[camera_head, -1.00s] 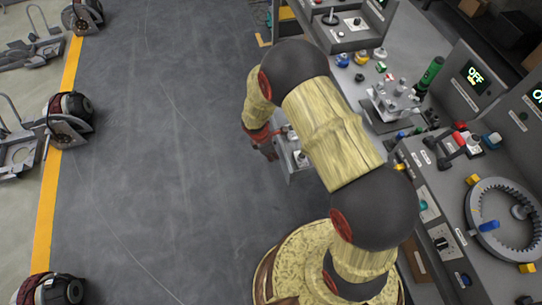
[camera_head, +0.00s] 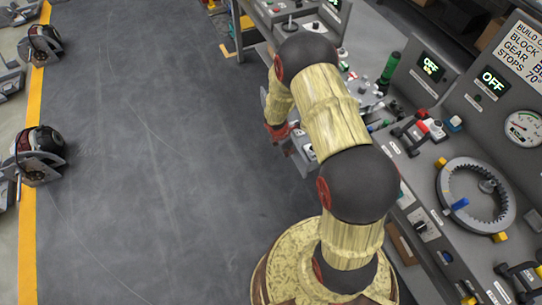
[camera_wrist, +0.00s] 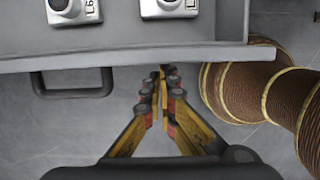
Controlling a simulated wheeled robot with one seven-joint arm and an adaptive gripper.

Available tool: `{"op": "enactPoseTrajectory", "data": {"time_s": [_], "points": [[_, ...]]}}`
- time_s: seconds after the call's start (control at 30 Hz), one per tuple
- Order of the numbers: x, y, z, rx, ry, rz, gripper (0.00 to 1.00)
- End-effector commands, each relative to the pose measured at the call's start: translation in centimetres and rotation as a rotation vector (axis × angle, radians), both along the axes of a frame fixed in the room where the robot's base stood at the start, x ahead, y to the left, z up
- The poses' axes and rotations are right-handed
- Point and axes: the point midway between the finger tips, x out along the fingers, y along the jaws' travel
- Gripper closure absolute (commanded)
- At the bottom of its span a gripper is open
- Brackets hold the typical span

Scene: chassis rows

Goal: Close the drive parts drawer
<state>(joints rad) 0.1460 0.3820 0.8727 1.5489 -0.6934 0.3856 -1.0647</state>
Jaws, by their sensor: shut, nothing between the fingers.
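The open grey drawer (camera_head: 302,167) sticks out from the bench on the left side of my arm in the head view, partly hidden by the arm. In the wrist view its front panel (camera_wrist: 110,60) crosses the top. Two grey metal parts with white labels, one at left (camera_wrist: 75,10) and one in the middle (camera_wrist: 170,8), lie inside. A dark bar handle (camera_wrist: 38,84) is on the front, left of my fingers. My gripper (camera_wrist: 163,72) is shut and empty, its tips at the front panel, right of the handle; contact is unclear.
The bench (camera_head: 425,165) on the right carries controls, a ring gear (camera_head: 476,192) and displays. Open grey floor (camera_head: 150,150) lies to the left, up to a yellow line (camera_head: 28,230) with wheeled units (camera_head: 38,150) along it.

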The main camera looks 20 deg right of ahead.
Motion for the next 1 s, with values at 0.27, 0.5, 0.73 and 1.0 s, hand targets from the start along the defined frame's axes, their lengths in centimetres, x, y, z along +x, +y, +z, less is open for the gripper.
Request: {"op": "enactPoseTrajectory", "data": {"time_s": [0.27, 0.5, 0.73, 1.0], "points": [[0.0, -7.9, 0.3, 0.0, -0.001, -0.007, 1.0], [0.0, -13.0, 0.2, 0.0, 0.0, -0.003, 1.0], [0.0, -15.9, 0.1, 0.0, 0.0, -0.001, 1.0], [0.1, -16.9, 0.1, 0.0, -0.002, 0.0, 1.0]]}}
